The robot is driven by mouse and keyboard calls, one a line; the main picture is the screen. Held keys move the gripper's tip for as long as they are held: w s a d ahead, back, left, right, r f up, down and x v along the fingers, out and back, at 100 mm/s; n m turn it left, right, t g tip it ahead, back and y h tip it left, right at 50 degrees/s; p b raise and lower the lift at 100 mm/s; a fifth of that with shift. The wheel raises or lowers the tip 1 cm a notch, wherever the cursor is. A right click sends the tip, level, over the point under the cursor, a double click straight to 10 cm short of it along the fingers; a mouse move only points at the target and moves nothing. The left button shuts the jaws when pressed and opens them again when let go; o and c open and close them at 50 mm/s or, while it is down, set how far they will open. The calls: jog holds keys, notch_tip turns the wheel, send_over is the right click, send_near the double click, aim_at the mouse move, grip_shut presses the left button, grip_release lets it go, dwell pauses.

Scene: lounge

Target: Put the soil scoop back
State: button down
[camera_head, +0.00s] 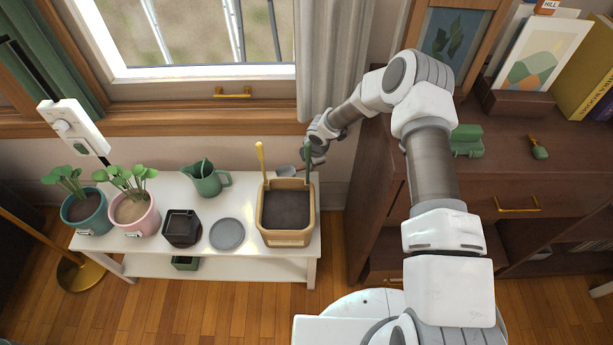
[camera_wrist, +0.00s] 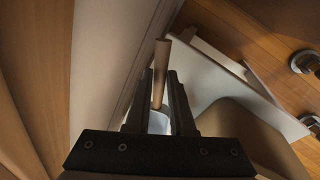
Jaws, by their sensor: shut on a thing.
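My gripper (camera_head: 312,150) is beside the back right corner of a tan planter box of dark soil (camera_head: 287,208) on a white bench. In the wrist view, my gripper (camera_wrist: 167,75) is shut on a slim brown handle, which I take to be the soil scoop's (camera_wrist: 161,60). A pale grey part shows below it. In the head view, a small grey scoop-like head (camera_head: 286,171) is just left of my gripper, behind the box. A yellow-handled tool (camera_head: 261,158) stands at the back left corner, and a green upright handle (camera_head: 307,160) at the back right.
The white bench (camera_head: 310,240) also holds a green watering can (camera_head: 206,178), a grey disc (camera_head: 227,234), a black pot (camera_head: 182,228) and two potted plants. A dark wooden cabinet (camera_head: 480,190) stands to the right. The curtain and wall are close behind my gripper.

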jog(key=shift+f+b, duration=0.6)
jog(key=shift+f, duration=1.7)
jog(key=shift+f, duration=0.1)
jog(key=c, duration=0.8)
grip_release()
jog(key=shift+o, duration=0.2)
